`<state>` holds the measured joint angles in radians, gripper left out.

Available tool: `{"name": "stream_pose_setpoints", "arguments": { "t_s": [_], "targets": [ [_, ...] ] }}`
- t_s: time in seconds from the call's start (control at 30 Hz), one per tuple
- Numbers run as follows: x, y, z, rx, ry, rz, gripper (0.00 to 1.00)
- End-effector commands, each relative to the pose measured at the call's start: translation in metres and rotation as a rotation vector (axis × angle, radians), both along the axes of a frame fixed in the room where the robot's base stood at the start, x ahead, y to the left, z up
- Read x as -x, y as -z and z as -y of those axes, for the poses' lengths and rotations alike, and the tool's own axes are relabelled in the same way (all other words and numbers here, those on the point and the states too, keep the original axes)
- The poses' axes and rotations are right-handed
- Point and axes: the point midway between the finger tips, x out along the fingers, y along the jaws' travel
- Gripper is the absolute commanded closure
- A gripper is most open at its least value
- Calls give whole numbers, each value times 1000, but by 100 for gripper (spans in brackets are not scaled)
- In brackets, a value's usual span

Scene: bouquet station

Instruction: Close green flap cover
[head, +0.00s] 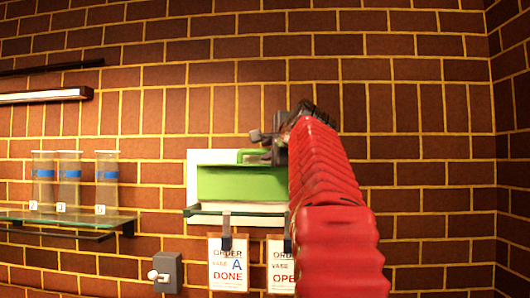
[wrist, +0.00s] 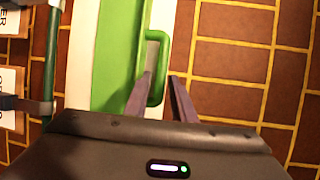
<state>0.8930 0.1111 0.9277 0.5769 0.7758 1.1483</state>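The green flap cover (head: 235,184) sits in front of a white panel on the brick wall, with its green handle (head: 250,153) at the top edge. In the wrist view the flap (wrist: 115,55) runs along the left and the looped handle (wrist: 163,45) stands out to its right. My gripper (wrist: 161,80) is open at the handle. One finger overlaps the handle's loop and the other is just outside its outer bar. I cannot tell whether either finger touches it. In the head view my red arm hides the flap's right end and much of my gripper (head: 268,142).
A narrow glass ledge (head: 215,208) lies below the flap, with clipped order cards (head: 228,265) hanging under it. A glass shelf (head: 60,216) at left holds several blue-banded tubes (head: 69,175). A grey switch box (head: 167,272) is lower left. The wall at right is bare.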

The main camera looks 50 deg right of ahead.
Motion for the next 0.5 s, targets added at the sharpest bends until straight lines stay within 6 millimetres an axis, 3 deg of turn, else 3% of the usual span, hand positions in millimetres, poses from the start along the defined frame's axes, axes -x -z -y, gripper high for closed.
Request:
{"name": "stream_pose_setpoints", "arguments": {
  "t_s": [0.2, 0.5],
  "targets": [
    [-15, 3, 9, 0, 0, 0, 77],
    [-18, 3, 10, 0, 1, 0, 77]
  ]
}}
